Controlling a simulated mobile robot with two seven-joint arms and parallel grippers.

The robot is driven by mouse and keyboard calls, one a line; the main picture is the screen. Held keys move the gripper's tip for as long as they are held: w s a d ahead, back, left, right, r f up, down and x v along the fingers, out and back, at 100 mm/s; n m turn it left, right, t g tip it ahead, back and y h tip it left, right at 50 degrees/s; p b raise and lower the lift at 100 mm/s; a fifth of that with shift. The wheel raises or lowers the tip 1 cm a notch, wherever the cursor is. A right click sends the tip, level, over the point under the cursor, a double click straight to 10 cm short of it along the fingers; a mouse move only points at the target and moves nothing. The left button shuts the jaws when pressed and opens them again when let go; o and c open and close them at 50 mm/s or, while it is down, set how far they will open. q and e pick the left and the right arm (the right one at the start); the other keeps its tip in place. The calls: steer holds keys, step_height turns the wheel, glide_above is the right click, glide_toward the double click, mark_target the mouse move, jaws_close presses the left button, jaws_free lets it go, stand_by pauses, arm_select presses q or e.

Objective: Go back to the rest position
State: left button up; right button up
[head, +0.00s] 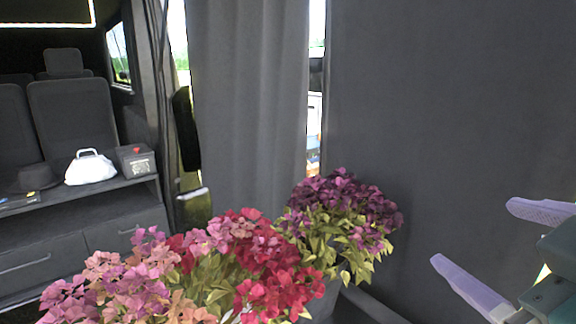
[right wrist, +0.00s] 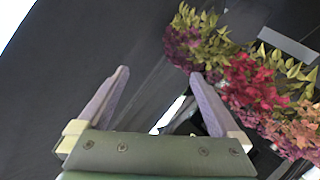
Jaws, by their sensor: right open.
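My right gripper (head: 490,250) is at the right edge of the head view, its two pale purple fingers spread apart with nothing between them. In the right wrist view the same gripper (right wrist: 160,82) is open and empty, with the flowers beyond it to the upper right. My left gripper is in neither view.
Pink and red flowers (head: 215,262) fill the lower middle, with a purple-flowered pot plant (head: 340,215) to their right. A dark wall (head: 450,110) stands behind my right gripper. A shelf unit (head: 110,215) with a white bag (head: 90,168) and a dark box (head: 136,161) is at left.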

steer(key=s+f+m+g+p, duration=0.1)
steer(key=s+f+m+g, duration=0.1)
steer(key=s+f+g, duration=0.3)
steer(key=s+f+m+g+y+p, duration=0.1)
steer(key=s+g, duration=0.1)
steer(key=s, duration=0.6)
steer(key=s+f+m+g+p, duration=0.2)
steer(key=s+f+g, duration=0.15)
steer(key=s, duration=0.25)
step_height(320, 180, up, 36)
steer(key=p, duration=3.5)
steer(key=shift+w+d+f, duration=0.15)
steer(key=shift+w+f, duration=0.05)
